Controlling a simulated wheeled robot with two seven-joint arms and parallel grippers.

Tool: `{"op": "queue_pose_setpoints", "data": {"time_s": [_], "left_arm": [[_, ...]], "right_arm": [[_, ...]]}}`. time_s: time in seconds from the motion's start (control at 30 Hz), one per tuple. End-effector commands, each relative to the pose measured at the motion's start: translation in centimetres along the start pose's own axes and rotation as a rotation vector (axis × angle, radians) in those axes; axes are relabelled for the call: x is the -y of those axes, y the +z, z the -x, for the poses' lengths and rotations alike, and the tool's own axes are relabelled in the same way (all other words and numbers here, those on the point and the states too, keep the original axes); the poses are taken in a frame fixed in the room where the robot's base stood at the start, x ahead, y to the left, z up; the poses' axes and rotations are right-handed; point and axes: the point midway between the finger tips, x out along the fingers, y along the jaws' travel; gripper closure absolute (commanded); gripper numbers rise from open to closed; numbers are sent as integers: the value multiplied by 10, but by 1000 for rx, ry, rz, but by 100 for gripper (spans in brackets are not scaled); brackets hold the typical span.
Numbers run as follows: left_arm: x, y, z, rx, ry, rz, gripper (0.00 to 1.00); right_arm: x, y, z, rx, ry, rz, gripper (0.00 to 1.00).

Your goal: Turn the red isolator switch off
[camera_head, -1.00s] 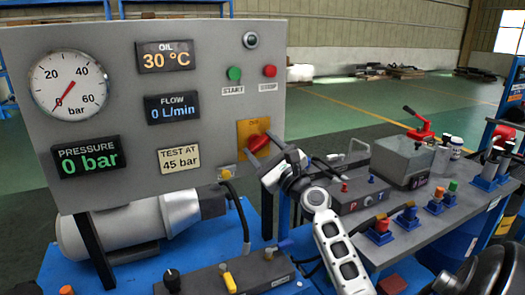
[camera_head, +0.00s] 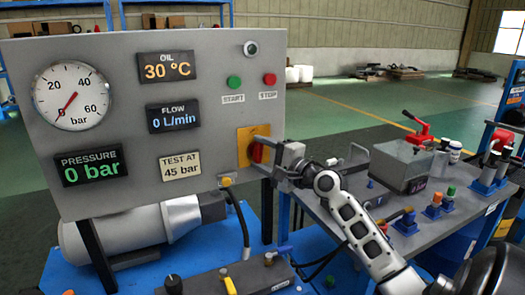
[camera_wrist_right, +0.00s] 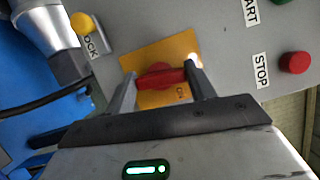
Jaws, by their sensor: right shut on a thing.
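The red isolator switch (camera_head: 257,152) sits on a yellow plate (camera_head: 245,136) at the lower right of the grey panel. My right gripper (camera_head: 262,158) is at the switch, and its fingers and wrist partly hide the handle in the head view. In the right wrist view, the red handle (camera_wrist_right: 160,78) lies crosswise between the two fingers of my right gripper (camera_wrist_right: 160,88), which is shut on it. Part of an "ON" label shows on the yellow plate (camera_wrist_right: 150,60) beside the handle. My left gripper is not in view.
The panel has a green start button (camera_head: 233,82), a red stop button (camera_head: 269,79), a pressure gauge (camera_head: 71,96) and displays reading 0 bar and 0 L/min. A yellow lock knob (camera_wrist_right: 82,22) is near the plate. A bench (camera_head: 345,205) with several fittings stands right.

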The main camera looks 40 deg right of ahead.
Motion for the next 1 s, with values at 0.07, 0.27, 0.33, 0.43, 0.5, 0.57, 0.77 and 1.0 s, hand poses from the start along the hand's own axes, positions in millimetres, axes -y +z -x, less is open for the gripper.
{"op": "queue_pose_setpoints", "data": {"time_s": [0.07, 0.27, 0.33, 0.43, 0.5, 0.57, 0.77, 1.0], "left_arm": [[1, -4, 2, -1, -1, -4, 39], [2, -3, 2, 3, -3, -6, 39], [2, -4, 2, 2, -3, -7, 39], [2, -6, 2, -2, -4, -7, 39], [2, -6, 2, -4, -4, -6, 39], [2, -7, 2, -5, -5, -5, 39], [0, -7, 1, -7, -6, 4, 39], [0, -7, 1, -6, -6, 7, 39]], "right_arm": [[2, 0, 0, -1, 17, 40, 68], [2, 0, 0, -1, 46, 110, 68], [1, 0, 0, -1, 52, 125, 68], [1, 0, 0, -1, 57, 139, 68], [1, 0, 0, -1, 59, 145, 68], [0, 0, 0, -1, 60, 147, 68], [0, 0, 0, -1, 60, 149, 68], [0, 0, 0, -1, 60, 148, 24]]}}
